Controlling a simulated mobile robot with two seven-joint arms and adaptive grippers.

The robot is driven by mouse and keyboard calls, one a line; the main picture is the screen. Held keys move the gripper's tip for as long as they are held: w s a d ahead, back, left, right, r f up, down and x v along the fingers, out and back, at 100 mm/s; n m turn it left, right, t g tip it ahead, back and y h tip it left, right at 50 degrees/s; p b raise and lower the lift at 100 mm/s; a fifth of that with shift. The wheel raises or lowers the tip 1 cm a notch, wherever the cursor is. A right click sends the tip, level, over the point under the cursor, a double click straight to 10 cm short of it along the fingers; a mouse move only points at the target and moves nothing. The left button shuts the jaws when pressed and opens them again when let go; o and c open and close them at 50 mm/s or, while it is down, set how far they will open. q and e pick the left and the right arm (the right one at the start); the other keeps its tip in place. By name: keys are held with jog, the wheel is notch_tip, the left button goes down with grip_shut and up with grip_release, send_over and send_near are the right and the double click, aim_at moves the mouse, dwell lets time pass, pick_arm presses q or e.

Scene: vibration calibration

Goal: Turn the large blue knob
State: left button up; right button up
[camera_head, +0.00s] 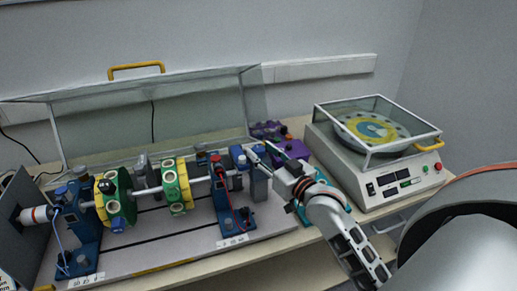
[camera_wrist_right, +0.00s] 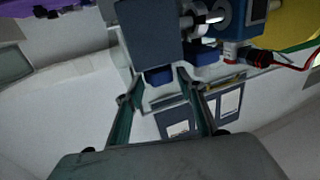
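The shaft test rig carries yellow-green discs (camera_head: 176,186) on a shaft between blue bearing stands. Blue knob-like parts (camera_head: 239,156) show at the top of the right-hand stand; I cannot tell surely which is the large blue knob. My right gripper (camera_head: 256,158) reaches in from the right beside this stand. In the right wrist view, the right gripper (camera_wrist_right: 156,88) is open, its two fingers apart. A dark blue part (camera_wrist_right: 160,75) lies just beyond the fingertips, below a grey-blue block (camera_wrist_right: 150,32); contact is unclear. My left gripper is not in view.
A raised clear cover (camera_head: 205,105) with a yellow handle stands behind the rig. A white machine (camera_head: 385,190) with a lidded disc stands to the right. A purple object (camera_head: 291,149) lies between them. Red and green cables (camera_wrist_right: 275,58) run near the stand.

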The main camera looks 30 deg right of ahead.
jog(key=shift+w, duration=0.95)
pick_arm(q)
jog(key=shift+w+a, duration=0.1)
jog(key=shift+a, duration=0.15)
pick_arm(e)
jog(key=shift+c, duration=0.5)
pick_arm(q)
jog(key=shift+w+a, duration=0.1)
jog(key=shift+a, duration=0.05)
pick_arm(e)
jog(key=c, duration=0.7)
